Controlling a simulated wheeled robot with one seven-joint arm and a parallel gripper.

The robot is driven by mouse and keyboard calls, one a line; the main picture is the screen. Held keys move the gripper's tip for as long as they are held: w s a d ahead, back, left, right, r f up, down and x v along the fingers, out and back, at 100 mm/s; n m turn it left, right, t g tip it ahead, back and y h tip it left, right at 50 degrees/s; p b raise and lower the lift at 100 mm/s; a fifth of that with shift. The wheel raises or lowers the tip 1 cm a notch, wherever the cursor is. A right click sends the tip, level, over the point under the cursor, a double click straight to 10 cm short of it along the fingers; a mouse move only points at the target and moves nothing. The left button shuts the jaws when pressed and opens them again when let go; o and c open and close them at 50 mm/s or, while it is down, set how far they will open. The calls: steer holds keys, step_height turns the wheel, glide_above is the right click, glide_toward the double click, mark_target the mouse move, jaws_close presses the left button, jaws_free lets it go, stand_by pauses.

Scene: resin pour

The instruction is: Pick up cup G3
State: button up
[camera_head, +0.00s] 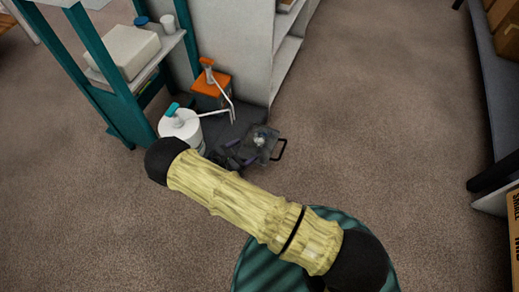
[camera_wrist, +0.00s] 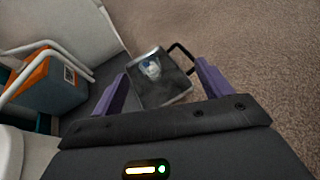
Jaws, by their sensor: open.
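A small clear cup-like thing (camera_head: 262,138) with white and blue in it shows on or in a grey square holder with a black loop handle (camera_head: 281,149). I cannot read a G3 label on it. In the wrist view the cup-like thing (camera_wrist: 152,68) and the grey holder (camera_wrist: 163,95) lie between my two purple fingers. My gripper (camera_wrist: 161,72) is open, with one finger to each side of the holder. I cannot tell whether the fingers touch it. In the head view my gripper (camera_head: 240,155) is partly hidden by my arm.
A teal-framed shelf (camera_head: 100,75) and a white cabinet (camera_head: 238,45) stand behind. The carpet (camera_head: 400,130) at right is clear.

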mark_target(256, 142)
steer(key=a+f+n+t+y+b, duration=0.1)
steer(key=a+f+n+t, duration=0.1)
steer(key=f, duration=0.4)
steer(key=shift+s+a+n+b, duration=0.3)
steer(key=shift+a+n+b, duration=0.1)
steer(key=shift+a, duration=0.15)
steer(key=b+x, duration=0.6)
steer(key=x, duration=0.5)
steer(key=shift+w+f, duration=0.25)
steer(key=shift+w, duration=0.05)
steer(key=shift+w+d+r, duration=0.1)
steer(key=shift+w+d, duration=0.05)
steer(key=shift+w, duration=0.15)
